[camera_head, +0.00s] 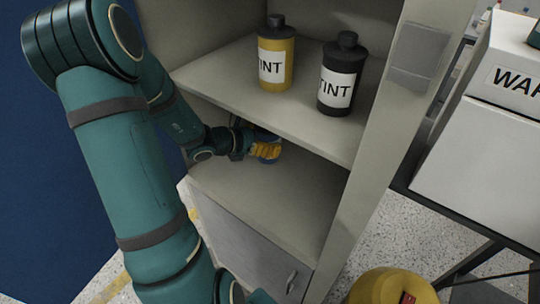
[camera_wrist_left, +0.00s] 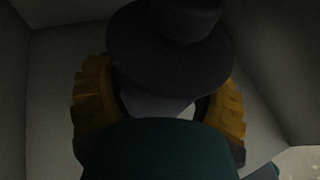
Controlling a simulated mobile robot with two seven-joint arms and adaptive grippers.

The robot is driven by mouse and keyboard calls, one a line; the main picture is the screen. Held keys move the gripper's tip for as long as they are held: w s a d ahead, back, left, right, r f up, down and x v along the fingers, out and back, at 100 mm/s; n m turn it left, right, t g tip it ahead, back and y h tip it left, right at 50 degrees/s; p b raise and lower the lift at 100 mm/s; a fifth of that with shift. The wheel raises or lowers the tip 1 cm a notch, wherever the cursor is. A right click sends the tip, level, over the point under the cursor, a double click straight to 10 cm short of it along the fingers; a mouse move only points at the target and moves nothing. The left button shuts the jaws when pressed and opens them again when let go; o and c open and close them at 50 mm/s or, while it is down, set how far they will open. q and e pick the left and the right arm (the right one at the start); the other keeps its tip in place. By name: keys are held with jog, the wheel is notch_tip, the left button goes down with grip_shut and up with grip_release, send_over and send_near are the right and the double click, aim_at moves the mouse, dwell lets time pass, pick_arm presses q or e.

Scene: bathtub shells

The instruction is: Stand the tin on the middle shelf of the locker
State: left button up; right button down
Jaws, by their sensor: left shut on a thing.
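My left arm reaches from the left into the compartment of the locker (camera_head: 372,150) below the shelf with the bottles. My left gripper (camera_head: 265,151) is inside, above the middle shelf (camera_head: 265,190). In the left wrist view its yellow finger pads are on both sides of a dark grey tin (camera_wrist_left: 170,50) with a narrower cap and a paler band. The gripper is shut on the tin. In the head view the tin is mostly hidden behind the gripper and under the upper shelf. I cannot tell whether its base touches the middle shelf. My right gripper is not in view.
A yellow bottle (camera_head: 276,58) and a black bottle (camera_head: 340,78) stand on the upper shelf (camera_head: 245,95). A grey door with a handle (camera_head: 245,240) is below the middle shelf. A white box (camera_head: 480,150) is at the right and a yellow container (camera_head: 385,288) at the bottom. The middle shelf's front is clear.

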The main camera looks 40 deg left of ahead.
pick_arm(q)
jog(key=shift+w+f+b, duration=0.25)
jog(key=shift+w+f, duration=0.05)
jog(key=shift+f, duration=0.25)
jog(key=shift+w+f+b, duration=0.2)
jog(key=shift+w+f, duration=0.05)
jog(key=shift+f, duration=0.25)
jog(key=shift+f+b, duration=0.3)
jog(key=shift+f, duration=0.6)
jog(key=shift+w+a+f+b, duration=0.15)
jog(key=shift+f+b, duration=0.5)
jog(key=shift+f, duration=0.9)
jog(key=o, duration=1.2)
jog(key=shift+o, duration=0.2)
jog(key=p+v, duration=0.2)
jog(key=v, duration=1)
jog(key=shift+p, duration=0.4)
